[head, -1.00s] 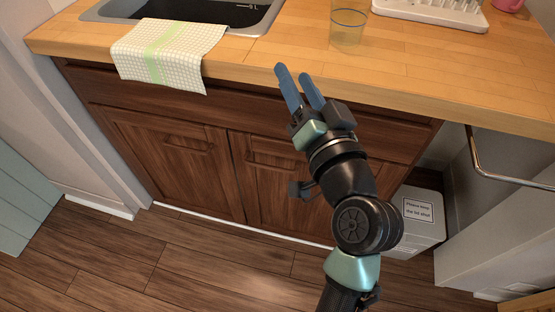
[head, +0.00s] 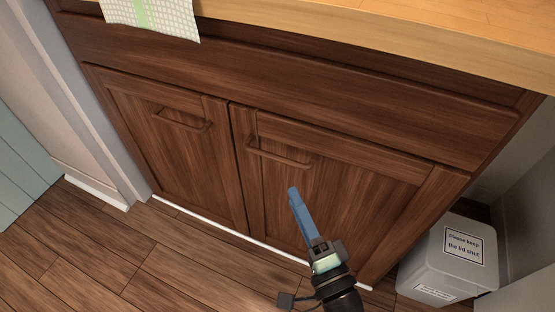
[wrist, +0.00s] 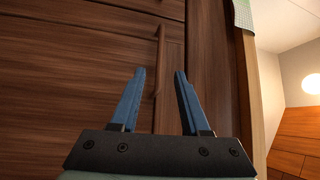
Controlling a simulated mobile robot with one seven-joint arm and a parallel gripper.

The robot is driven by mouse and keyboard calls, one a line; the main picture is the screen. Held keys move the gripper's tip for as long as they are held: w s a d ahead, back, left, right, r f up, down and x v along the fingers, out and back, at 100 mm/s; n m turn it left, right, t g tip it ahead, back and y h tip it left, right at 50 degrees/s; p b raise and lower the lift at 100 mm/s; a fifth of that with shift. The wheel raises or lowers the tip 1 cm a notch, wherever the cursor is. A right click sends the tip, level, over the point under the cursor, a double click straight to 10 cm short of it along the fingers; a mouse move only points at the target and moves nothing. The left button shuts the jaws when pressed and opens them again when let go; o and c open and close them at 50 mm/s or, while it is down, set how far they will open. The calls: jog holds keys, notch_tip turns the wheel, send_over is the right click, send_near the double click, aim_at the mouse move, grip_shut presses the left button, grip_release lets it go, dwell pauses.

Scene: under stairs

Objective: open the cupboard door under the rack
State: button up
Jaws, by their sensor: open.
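The cupboard has two dark wooden doors below the counter. The right door (head: 350,195) is closed and has a wooden bar handle (head: 278,154) near its top left. My gripper (head: 293,190) is in front of this door, with its blue fingertips a little below the handle in the head view. In the wrist view, the two fingers (wrist: 160,72) are apart with nothing between them. The handle (wrist: 160,55) shows as an upright bar beyond the fingertips, lined up with the gap. I cannot tell the exact distance to it. The rack is out of view now.
The left door (head: 165,140) is closed, with its own handle (head: 182,122). A plain panel (head: 290,85) runs above both doors. A checked cloth (head: 155,15) hangs over the counter edge (head: 400,35). A grey bin (head: 450,260) stands right of the cupboard. Floor is clear at left.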

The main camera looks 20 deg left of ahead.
aim_at(276, 156)
jog(key=b+x, duration=0.2)
jog(key=x, duration=0.9)
jog(key=shift+w, duration=0.1)
grip_shut()
dwell(1.0)
